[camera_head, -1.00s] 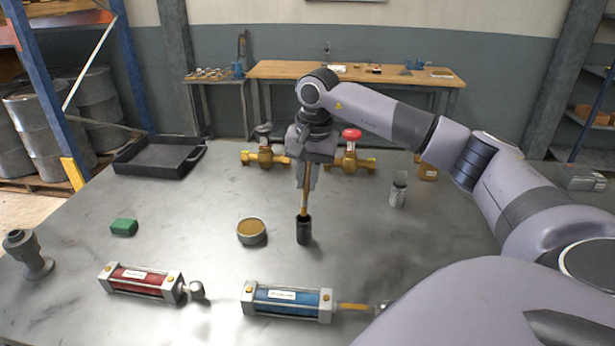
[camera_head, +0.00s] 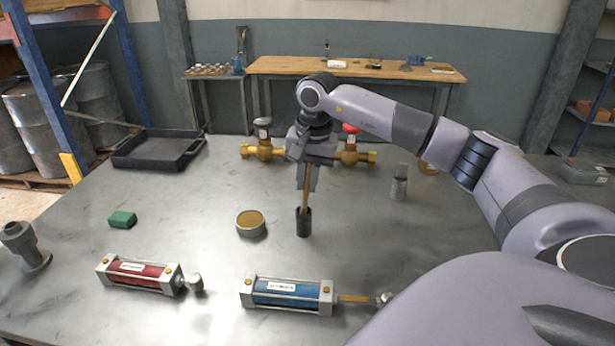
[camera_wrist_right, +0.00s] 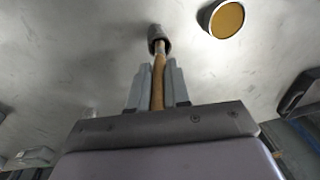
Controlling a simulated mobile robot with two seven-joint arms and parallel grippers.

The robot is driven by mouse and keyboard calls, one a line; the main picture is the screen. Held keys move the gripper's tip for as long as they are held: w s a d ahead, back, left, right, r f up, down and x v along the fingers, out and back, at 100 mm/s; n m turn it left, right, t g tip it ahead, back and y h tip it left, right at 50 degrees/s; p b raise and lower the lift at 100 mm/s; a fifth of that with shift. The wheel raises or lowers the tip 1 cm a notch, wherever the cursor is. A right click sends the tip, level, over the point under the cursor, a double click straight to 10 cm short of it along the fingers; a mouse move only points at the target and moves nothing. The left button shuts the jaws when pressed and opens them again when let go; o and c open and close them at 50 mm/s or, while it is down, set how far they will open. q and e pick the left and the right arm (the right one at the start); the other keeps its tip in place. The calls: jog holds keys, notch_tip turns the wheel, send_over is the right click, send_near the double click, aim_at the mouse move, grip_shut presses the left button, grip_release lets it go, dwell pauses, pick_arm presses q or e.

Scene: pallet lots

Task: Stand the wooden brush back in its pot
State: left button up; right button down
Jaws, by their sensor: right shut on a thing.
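The wooden brush (camera_head: 306,199) is upright, its pale handle held in my right gripper (camera_head: 307,186). Its lower end is inside the small dark pot (camera_head: 303,224), which hides the bristles. The pot stands on the grey table, right of the round tin. In the right wrist view the brush (camera_wrist_right: 158,82) runs from between the fingers of the right gripper (camera_wrist_right: 157,78) into the mouth of the pot (camera_wrist_right: 155,32). The fingers are shut on the handle, above the pot's rim. My left gripper is not in view.
A round tin (camera_head: 251,231) stands close left of the pot. Brass valves (camera_head: 263,151) stand behind, a grey canister (camera_head: 399,188) to the right. Red (camera_head: 140,275) and blue (camera_head: 288,294) cylinders lie in front. A green block (camera_head: 122,219) and black tray (camera_head: 128,160) are left.

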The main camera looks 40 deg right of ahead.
aim_at(306, 200)
jog(key=shift+f+b, duration=1)
jog(key=shift+f, duration=0.75)
jog(key=c, duration=0.5)
grip_release()
jog(key=shift+r, duration=0.1)
jog(key=shift+r+p, duration=1.3)
jog(key=shift+r, duration=0.2)
jog(key=shift+r+p, duration=0.55)
jog(key=shift+r, duration=3.4)
jog(key=shift+s, duration=0.1)
